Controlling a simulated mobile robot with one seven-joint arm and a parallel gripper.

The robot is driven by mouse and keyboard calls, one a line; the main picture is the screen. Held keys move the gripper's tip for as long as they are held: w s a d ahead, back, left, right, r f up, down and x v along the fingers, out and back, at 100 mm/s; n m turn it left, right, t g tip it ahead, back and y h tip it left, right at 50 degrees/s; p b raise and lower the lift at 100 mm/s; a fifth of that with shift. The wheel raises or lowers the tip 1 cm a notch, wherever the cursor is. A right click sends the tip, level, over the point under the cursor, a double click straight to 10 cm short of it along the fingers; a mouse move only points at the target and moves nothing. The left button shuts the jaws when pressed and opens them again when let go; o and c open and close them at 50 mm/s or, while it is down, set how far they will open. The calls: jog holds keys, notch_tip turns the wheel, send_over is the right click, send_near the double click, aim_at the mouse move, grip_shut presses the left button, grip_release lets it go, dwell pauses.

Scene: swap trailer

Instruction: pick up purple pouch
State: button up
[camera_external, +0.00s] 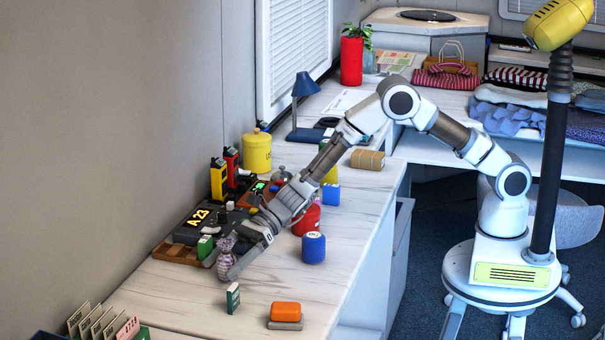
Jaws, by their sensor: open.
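The purple pouch (226,250) is a small, pale purple bag that stands upright on the white counter, near the front edge of a wooden tray. My gripper (222,262) is low over the counter with its fingers at the pouch. One finger shows just in front of and below the pouch, and the other is near its left side. The fingers look spread, with the pouch between or right beside them. Whether they touch it I cannot tell. My arm reaches in from the right.
A blue cylinder (313,247) and red item (307,220) stand right of my gripper. A dark green box (233,298) and orange block (285,311) stand in front.

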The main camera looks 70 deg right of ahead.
jog(key=shift+x, duration=1.1)
jog(key=c, duration=1.4)
jog(key=shift+r, duration=0.1)
jog(key=shift+c, duration=0.2)
